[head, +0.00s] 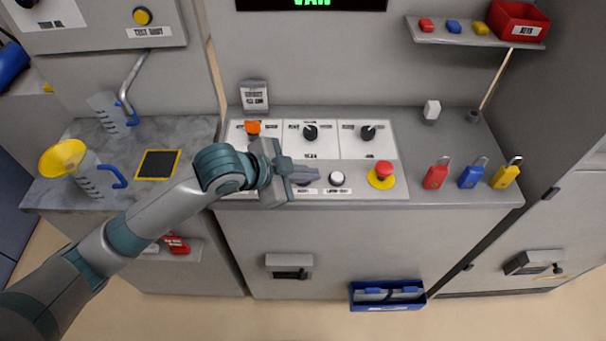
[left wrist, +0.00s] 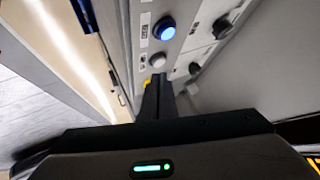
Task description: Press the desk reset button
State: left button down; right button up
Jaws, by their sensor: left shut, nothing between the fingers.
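My left gripper (head: 312,177) reaches in from the left over the front row of the desk panel (head: 395,195); its fingers are shut and empty. It covers the spot left of the white button (head: 337,179), above a small label that I cannot read for sure. In the left wrist view, a blue lit button (left wrist: 168,33) stands on the panel beside the white button (left wrist: 157,60). The shut fingertips (left wrist: 158,80) lie below both in that picture, apart from the blue button. The blue button is hidden in the head view, behind my gripper. My right gripper is not in view.
A red mushroom button (head: 384,170) on a yellow ring stands right of the white button. Two black knobs (head: 310,132) (head: 368,132) and an orange-topped control (head: 252,128) stand behind. Padlocks (head: 435,173) are at the right; a jug with yellow funnel (head: 64,158) is left.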

pick_arm(q)
jog(key=w+a+r+m, duration=0.2)
jog(key=w+r+m, duration=0.1)
jog(key=w+r, duration=0.1)
jog(key=shift+w+r+y, duration=0.3)
jog(key=shift+w+r, duration=0.1)
jog(key=shift+r, duration=0.45)
jog(key=shift+a+f, duration=0.1)
jog(key=shift+f, duration=0.05)
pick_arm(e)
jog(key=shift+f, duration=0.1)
